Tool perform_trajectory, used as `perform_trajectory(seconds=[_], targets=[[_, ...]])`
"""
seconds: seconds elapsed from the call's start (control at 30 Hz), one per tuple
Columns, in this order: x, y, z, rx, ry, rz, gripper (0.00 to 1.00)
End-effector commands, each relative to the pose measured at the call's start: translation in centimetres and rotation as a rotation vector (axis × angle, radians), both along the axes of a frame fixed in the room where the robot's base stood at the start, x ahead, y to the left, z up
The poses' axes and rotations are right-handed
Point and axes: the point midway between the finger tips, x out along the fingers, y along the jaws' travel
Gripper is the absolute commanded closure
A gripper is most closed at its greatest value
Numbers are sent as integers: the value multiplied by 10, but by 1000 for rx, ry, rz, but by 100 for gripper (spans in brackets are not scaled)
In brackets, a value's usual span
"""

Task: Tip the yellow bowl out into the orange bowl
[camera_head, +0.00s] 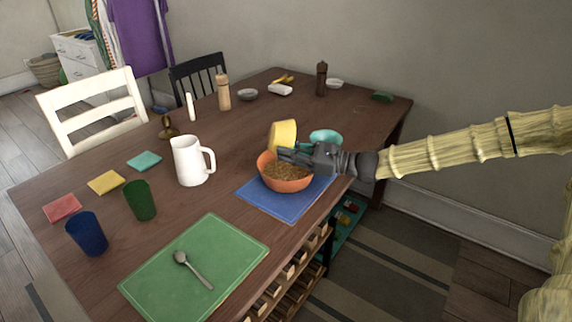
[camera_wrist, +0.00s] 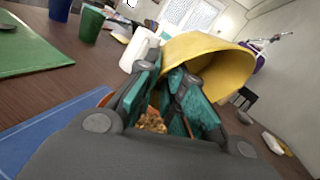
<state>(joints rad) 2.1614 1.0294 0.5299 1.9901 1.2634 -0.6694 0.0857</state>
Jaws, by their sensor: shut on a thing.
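The yellow bowl (camera_head: 283,134) is tilted steeply on its side, held above the far edge of the orange bowl. It also shows large in the wrist view (camera_wrist: 213,62), between and beyond my fingers. My gripper (camera_head: 292,154) is shut on the yellow bowl. The orange bowl (camera_head: 284,184) stands on a blue mat and holds a heap of brown bits (camera_head: 280,170). The bits also show between my fingers in the wrist view (camera_wrist: 152,121). The inside of the yellow bowl is mostly hidden, so I cannot tell whether anything is left in it.
The blue mat (camera_head: 262,200) lies near the table's right edge. A turquoise bowl (camera_head: 325,136) stands just behind my gripper. A white pitcher (camera_head: 188,162) stands to the left. A green mat (camera_head: 190,275) with a spoon (camera_head: 193,268) lies in front. Green (camera_head: 140,200) and blue (camera_head: 87,234) cups stand further left.

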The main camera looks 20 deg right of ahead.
Motion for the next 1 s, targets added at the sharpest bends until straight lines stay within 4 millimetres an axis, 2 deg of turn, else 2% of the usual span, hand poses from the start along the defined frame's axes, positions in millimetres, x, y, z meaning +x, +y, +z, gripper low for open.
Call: perform_trajectory(seconds=[1.0], targets=[[0, -5, 9, 112, -15, 0, 100]])
